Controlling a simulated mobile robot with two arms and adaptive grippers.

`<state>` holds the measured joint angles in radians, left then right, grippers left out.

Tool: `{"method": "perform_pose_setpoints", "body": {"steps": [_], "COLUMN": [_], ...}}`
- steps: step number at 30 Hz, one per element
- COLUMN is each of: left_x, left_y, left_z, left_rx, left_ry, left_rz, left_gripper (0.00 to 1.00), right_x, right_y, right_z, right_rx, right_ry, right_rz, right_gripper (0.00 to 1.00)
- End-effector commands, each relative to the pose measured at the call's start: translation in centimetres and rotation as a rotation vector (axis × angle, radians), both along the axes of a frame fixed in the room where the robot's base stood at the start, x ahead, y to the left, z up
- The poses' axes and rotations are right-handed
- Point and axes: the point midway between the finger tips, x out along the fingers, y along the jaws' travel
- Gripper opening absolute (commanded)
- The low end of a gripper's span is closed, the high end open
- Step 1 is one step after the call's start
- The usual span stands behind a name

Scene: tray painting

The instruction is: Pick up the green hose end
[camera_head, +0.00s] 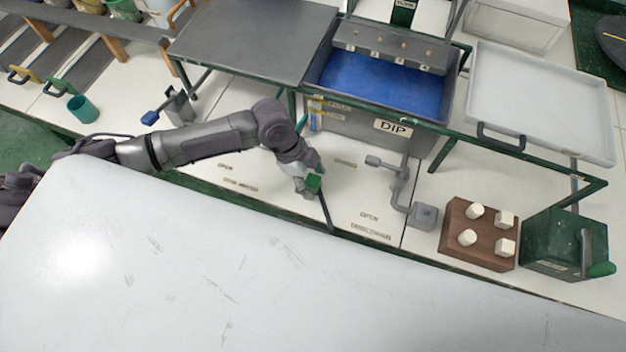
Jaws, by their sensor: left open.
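My left arm reaches in from the left, over the counter front. My left gripper (310,187) is at the end of this arm, small and pointing down, in front of the bench below the DIP tank. It is open. A small green piece (314,183), which looks like the green hose end, shows right at the gripper's fingers. I cannot tell whether it lies between them or just behind them. A thin dark line (326,212) runs down from there, perhaps the hose. My right gripper is not in view.
A blue-filled DIP tank (385,88) stands behind the gripper. A pale tray (545,100), a brown block with white pegs (453,232) and a green box with a crank (550,245) are at the right. A large white surface (200,270) fills the foreground.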

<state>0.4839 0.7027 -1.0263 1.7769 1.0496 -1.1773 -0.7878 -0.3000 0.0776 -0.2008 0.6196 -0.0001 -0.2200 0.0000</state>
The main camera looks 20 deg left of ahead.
Motion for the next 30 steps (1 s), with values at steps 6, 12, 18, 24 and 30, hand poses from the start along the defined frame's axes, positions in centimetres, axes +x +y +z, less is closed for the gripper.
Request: {"method": "perform_pose_setpoints", "body": {"steps": [6,12,18,24,30], "left_x": [0.02,0.02,0.01,0.03,0.07], "left_y": [-0.10,-0.10,-0.10,-0.10,-0.14], "left_z": [-0.45,-0.41,-0.40,-0.37,0.19], "left_rx": [0.002,0.001,0.001,0.001,-0.001], "left_ry": [-0.001,-0.001,-0.001,-0.001,-0.002], "left_rz": [0.000,0.000,0.000,0.000,0.001], "left_gripper": [0.65,0.43,0.10,0.04,0.04], "right_x": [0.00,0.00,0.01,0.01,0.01], "right_y": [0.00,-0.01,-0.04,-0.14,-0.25], "right_z": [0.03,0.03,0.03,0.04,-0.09], "right_rx": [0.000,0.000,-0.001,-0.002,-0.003], "right_ry": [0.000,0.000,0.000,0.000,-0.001], "right_rz": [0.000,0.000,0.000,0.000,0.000], "right_gripper": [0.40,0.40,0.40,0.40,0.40]}}
